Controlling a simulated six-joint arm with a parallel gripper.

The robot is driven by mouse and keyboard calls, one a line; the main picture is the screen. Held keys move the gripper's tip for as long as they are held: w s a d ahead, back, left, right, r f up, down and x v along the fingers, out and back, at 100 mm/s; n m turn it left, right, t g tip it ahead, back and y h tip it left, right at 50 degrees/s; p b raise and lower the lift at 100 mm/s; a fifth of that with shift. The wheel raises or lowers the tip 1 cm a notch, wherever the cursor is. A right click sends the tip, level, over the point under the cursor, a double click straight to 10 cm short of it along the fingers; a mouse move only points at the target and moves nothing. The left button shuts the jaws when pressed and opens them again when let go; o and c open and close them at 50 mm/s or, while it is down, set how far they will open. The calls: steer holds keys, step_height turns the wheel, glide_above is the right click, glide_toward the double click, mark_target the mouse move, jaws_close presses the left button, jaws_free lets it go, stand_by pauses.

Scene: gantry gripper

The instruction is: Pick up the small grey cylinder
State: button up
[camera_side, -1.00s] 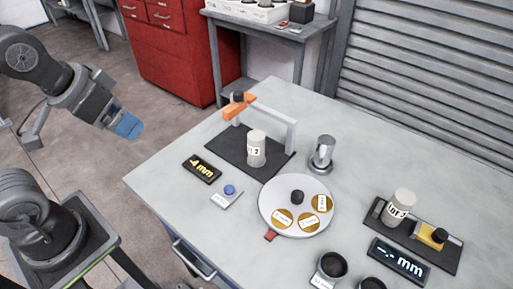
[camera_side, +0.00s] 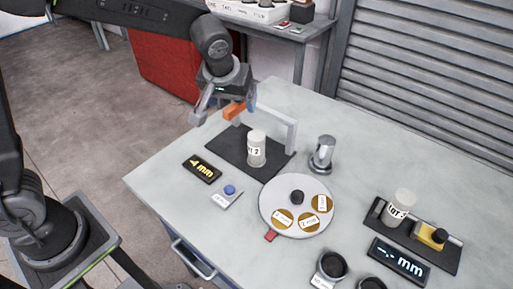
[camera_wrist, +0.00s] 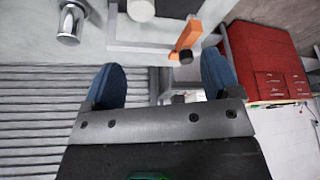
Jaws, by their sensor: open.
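A pale grey cylinder (camera_side: 256,150) with a "2" label stands upright on a black mat (camera_side: 226,149) beside the gantry frame (camera_side: 291,135); its pale end shows at the top edge of the wrist view (camera_wrist: 141,10). A second pale grey labelled cylinder (camera_side: 401,205) stands in the black fixture at right. A shiny metal cylinder (camera_side: 322,152) stands right of the gantry. I cannot tell which the task means. My gripper (camera_side: 226,106) is open and empty near the gantry's orange arm (camera_side: 234,111), its blue-tipped fingers (camera_wrist: 163,82) apart.
A round white tray (camera_side: 268,212) with gold discs lies in front of the mat. A black "4 mm" display (camera_side: 201,168) and a blue button (camera_side: 229,190) are at left. Dark cups (camera_side: 332,265) stand at the front edge. The table's back right is clear.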

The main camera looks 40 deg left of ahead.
steer(key=n, duration=0.1)
glide_toward(256, 135)
steer(key=r, duration=0.2)
steer(key=x, duration=1.4)
steer(key=shift+s+d+f, duration=0.1)
steer(key=shift+s+d, duration=0.1)
steer(key=shift+s, duration=0.15)
steer(key=shift+c, duration=0.5)
steer(key=c, duration=1.2)
